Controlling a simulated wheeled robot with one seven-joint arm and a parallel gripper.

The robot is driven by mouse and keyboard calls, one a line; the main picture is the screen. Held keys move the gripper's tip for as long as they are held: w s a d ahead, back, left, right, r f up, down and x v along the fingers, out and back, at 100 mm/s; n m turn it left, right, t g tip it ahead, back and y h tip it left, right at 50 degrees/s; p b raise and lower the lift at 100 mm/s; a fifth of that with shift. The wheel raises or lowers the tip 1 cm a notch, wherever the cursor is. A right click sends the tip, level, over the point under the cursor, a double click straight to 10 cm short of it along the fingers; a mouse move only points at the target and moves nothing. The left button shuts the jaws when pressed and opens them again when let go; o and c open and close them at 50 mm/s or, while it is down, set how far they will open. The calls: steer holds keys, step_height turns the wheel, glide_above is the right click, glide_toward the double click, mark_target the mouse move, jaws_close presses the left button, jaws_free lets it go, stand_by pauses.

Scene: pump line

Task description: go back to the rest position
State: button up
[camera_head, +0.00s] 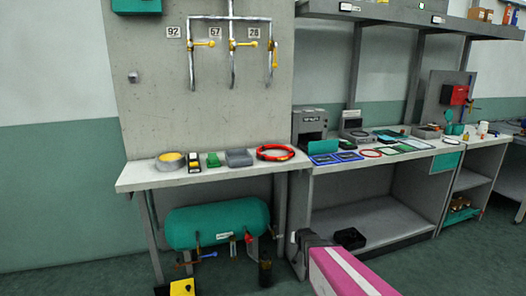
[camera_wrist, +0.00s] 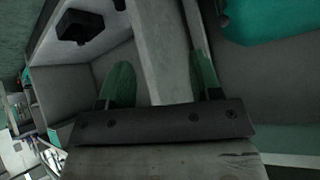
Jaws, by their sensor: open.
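My gripper shows in the wrist view (camera_wrist: 161,78), its two green fingers wide apart with nothing held between them. A grey upright post or panel edge of the bench lies beyond the gap between the fingers; I cannot tell how far off it is. In the head view my pink and white arm reaches in from the bottom, in front of the benches, with its dark end low near the bench upright. The fingertips are hard to make out there.
A pale bench (camera_head: 222,177) carries small parts and a red ring (camera_head: 275,153). To the right, a second bench has a lower shelf (camera_head: 375,222) with a black tray (camera_head: 349,238). Open floor lies in front.

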steer(key=s+r+n+g, duration=0.1)
steer(key=s+r+g, duration=0.3)
steer(key=s, duration=0.7)
steer(key=s+d+r+n+g, duration=0.1)
steer(key=s+r+g, duration=0.3)
steer(key=s, duration=0.7)
step_height(320, 180, up, 3)
steer(key=shift+s+f+g, duration=0.15)
steer(key=shift+g, duration=0.25)
